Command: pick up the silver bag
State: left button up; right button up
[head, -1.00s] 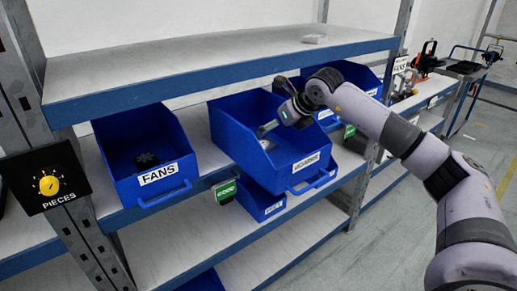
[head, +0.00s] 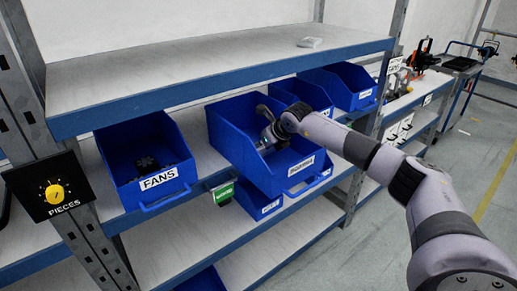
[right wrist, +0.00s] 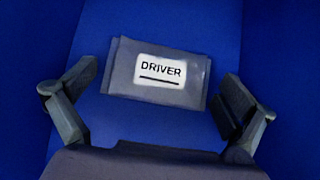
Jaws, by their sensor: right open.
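The silver bag (right wrist: 120,75) is a flat grey packet with a white "DRIVER" label. In the right wrist view it lies on the blue floor of a bin. My right gripper (right wrist: 158,100) is open, with one finger left of the bag and one right of it. I see no clear contact. In the head view my right gripper (head: 266,136) reaches into the middle blue bin (head: 228,136), and I cannot clearly make out the bag there. My left gripper is not in view.
The bin's walls surround the gripper. A "FANS" bin (head: 120,170) with a dark part stands to the left. More blue bins (head: 345,82) stand to the right. The upper shelf (head: 200,75) runs above and behind, with a small pale item (head: 309,42) on it.

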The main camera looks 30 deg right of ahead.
jog(key=shift+s, duration=0.1)
jog(key=shift+c, duration=0.2)
jog(key=shift+r, duration=0.1)
jog(key=c, duration=1.1)
jog(key=shift+o, duration=0.2)
